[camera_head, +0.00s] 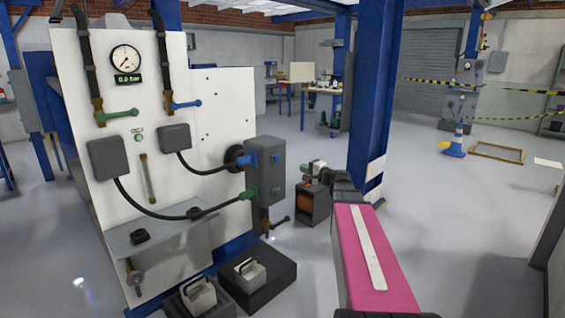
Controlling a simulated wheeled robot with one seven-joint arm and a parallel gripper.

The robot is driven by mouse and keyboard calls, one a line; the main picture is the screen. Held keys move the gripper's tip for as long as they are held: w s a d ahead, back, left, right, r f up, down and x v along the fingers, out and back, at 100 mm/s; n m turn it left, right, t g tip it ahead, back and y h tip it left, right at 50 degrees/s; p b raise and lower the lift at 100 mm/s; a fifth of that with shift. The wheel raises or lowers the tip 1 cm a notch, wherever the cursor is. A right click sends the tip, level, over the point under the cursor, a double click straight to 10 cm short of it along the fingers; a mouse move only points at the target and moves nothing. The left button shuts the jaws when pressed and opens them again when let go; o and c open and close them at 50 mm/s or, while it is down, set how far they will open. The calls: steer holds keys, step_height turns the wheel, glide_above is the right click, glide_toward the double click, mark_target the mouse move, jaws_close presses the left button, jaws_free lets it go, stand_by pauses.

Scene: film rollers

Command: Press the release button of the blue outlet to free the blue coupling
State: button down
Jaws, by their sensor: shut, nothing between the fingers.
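The grey outlet box (265,170) stands at the right edge of the white panel. The blue outlet (247,159) is on its upper left side, with a blue button-like spot (277,159) on the face at that height. A black cable with a dark round coupling end (235,155) meets the blue outlet; it looks seated. A green outlet (250,193) with its own cable sits below. My pink arm reaches up from the bottom right, and my dark gripper (340,184) is to the right of the box, apart from it. It is shut and empty; its fingertips are hard to make out.
The white panel (215,110) carries a gauge (126,60), a green valve handle (120,113) and a blue one (186,104). Weights (249,271) stand on the floor below. A blue column (372,90) rises behind my gripper. Open floor lies at right.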

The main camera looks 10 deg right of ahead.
mark_target(278, 158)
steer(key=x, duration=1.4)
steer(key=shift+f, duration=0.1)
steer(key=shift+x, duration=1.05)
steer(key=shift+w, duration=0.1)
steer(key=shift+s+d, duration=0.3)
steer(key=shift+s, duration=0.15)
steer(key=v, duration=1.4)
steer(key=shift+s, duration=0.1)
